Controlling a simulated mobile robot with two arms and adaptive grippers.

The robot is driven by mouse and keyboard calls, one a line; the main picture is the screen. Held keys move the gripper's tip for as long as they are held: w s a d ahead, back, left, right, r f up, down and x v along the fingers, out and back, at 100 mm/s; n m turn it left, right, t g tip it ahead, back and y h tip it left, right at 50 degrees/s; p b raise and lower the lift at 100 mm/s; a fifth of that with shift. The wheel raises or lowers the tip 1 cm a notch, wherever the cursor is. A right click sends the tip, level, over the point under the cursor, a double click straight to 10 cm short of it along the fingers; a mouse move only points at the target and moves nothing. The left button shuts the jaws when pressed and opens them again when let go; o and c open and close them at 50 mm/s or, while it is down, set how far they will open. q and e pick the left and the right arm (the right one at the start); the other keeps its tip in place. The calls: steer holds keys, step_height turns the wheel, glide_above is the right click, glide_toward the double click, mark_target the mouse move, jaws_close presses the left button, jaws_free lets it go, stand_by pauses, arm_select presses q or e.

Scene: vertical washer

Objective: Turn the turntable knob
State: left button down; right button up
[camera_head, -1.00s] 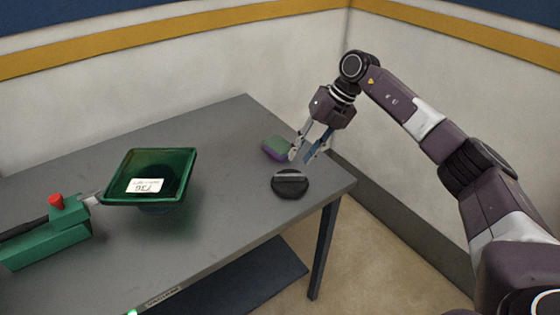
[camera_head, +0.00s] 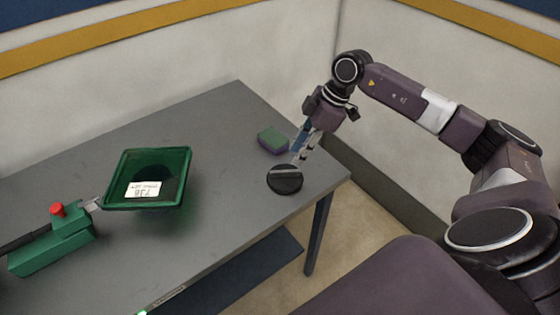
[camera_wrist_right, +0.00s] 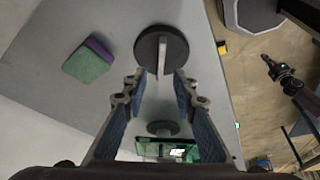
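The turntable knob (camera_head: 285,181) is a round black disc with a raised grey bar across it, lying on the table near its right corner. It also shows in the right wrist view (camera_wrist_right: 176,52), its bar running up and down between the finger lines. My right gripper (camera_head: 299,158) is above and just behind the knob, pointing down at it. In the right wrist view the gripper (camera_wrist_right: 160,83) is open, with one finger to each side of the bar's line and nothing between them. The fingers appear short of the knob; contact is not visible. My left gripper is not in view.
A green and purple sponge (camera_head: 273,140) lies just behind the knob. A green square tray (camera_head: 184,194) with a label stands left on the table (camera_head: 226,120), beside a green box (camera_head: 50,248) with a red button. A wall runs behind; the table between tray and knob is clear.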

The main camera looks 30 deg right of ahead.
mark_target(286, 171)
steer(key=shift+a+f, duration=0.2)
steer(key=shift+f, duration=0.1)
steer(key=p+x, duration=0.2)
steer(key=x, duration=0.5)
steer(key=shift+d, duration=0.1)
steer(key=shift+c, duration=0.4)
